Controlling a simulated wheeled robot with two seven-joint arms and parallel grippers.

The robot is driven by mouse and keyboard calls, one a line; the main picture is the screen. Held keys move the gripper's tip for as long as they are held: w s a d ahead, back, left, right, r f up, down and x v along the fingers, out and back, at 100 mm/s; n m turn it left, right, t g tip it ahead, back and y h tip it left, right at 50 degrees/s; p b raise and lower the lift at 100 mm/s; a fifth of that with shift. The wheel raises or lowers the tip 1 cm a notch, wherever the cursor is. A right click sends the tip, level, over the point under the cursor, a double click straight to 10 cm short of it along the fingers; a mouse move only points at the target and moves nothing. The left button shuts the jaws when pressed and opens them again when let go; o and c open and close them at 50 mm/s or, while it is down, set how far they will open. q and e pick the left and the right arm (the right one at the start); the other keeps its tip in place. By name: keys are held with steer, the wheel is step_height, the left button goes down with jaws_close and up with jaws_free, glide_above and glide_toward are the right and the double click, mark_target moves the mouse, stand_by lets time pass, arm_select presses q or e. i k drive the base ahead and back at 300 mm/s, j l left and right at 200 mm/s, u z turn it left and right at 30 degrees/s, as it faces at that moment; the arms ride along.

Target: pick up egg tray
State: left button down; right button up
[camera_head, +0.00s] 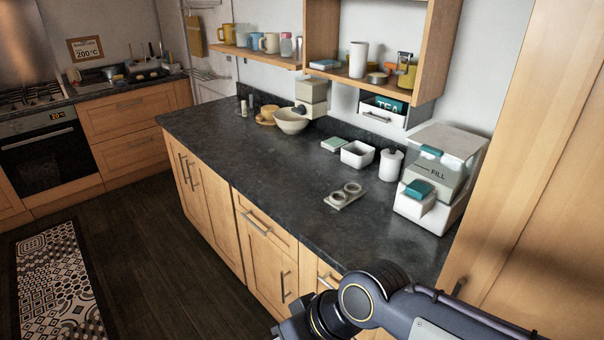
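A small pale grey tray with two round cups, which looks like the egg tray (345,195), lies on the dark countertop (270,165) near its front edge, left of the white dispenser marked FILL. The cups look empty, and nothing touches the tray. My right arm comes in from the lower right, below and in front of the tray. Its end, with the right gripper (297,325), is at the bottom edge, apart from the tray. The fingers cannot be made out. My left gripper is not in view.
The FILL dispenser (442,172) stands right of the tray. A round bowl (290,122) is farther back. The counter left of the tray is clear. A wooden shelf (375,88) overhangs the back.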

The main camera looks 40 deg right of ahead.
mark_target(338, 199)
steer(key=i+j+z, duration=0.1)
steer(key=i, duration=1.3)
steer(key=i+z, duration=0.8)
steer(key=z, duration=0.15)
steer(key=i+l+z, duration=0.1)
steer(key=z, duration=0.35)
steer(key=i+z, duration=0.45)
steer(key=i+j+z, duration=0.1)
steer(key=z, duration=0.35)
